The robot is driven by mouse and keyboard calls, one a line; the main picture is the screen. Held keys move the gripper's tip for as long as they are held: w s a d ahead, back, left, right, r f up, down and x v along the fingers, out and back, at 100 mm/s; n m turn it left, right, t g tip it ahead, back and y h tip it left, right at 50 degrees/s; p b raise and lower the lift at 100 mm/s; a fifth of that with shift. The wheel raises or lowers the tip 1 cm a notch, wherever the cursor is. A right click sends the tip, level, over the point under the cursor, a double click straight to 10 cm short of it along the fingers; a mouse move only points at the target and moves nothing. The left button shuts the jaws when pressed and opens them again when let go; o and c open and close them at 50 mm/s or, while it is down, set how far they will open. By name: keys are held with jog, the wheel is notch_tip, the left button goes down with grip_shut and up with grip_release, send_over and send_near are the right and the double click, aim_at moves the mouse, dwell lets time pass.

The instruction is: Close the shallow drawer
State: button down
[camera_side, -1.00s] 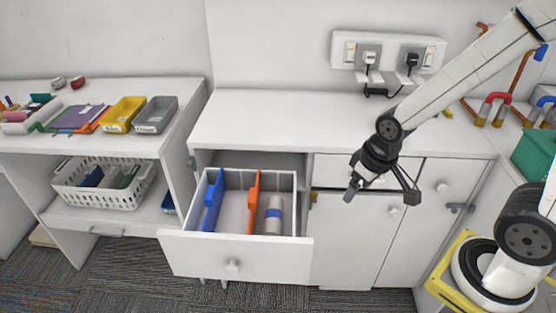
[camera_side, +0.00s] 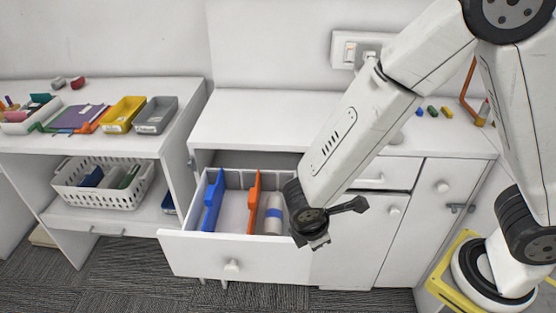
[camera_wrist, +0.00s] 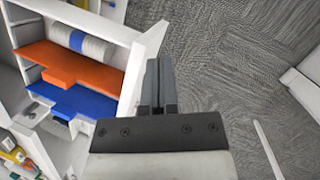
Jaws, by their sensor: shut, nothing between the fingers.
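The drawer (camera_side: 225,258) stands pulled out of the white cabinet, with its round knob (camera_side: 232,267) on the front panel. Inside are a blue divider (camera_side: 213,200), an orange divider (camera_side: 253,203) and a pale roll with a blue band (camera_side: 273,214). The wrist view shows the drawer front's edge (camera_wrist: 142,68), with the dividers and roll behind it. My gripper (camera_side: 318,242) is at the drawer's right front corner in the side view. In the wrist view its fingers (camera_wrist: 160,78) are together and empty, beside the drawer front. I cannot tell whether they touch it.
The cabinet top (camera_side: 260,120) is clear on the left. A narrow drawer front (camera_side: 370,174) and doors with knobs (camera_side: 394,210) are right of the open drawer. A shelf unit with trays and a white basket (camera_side: 105,185) stands left. Carpet (camera_wrist: 220,60) lies in front.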

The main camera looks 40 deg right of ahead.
aim_at(282, 268)
jog(key=s+a+f+n+t+h, duration=0.2)
jog(key=a+f+n+t, duration=0.3)
jog(key=a+n, duration=0.7)
notch_tip(282, 268, down, 2)
jog(key=shift+s+a+n+t, duration=0.35)
jog(key=shift+n+t, duration=0.05)
jog(key=shift+d+f, duration=0.1)
jog(key=shift+w+d+f, duration=1.7)
jog(key=shift+w+d, duration=0.25)
jog(key=shift+w, duration=0.05)
jog(key=shift+w+d+f, duration=1.7)
jog(key=shift+w+d, duration=0.2)
jog(key=shift+w, duration=0.05)
jog(key=shift+d, duration=0.1)
jog(key=w+d, duration=2)
jog(key=shift+w+d, duration=0.2)
jog(key=shift+w, duration=0.05)
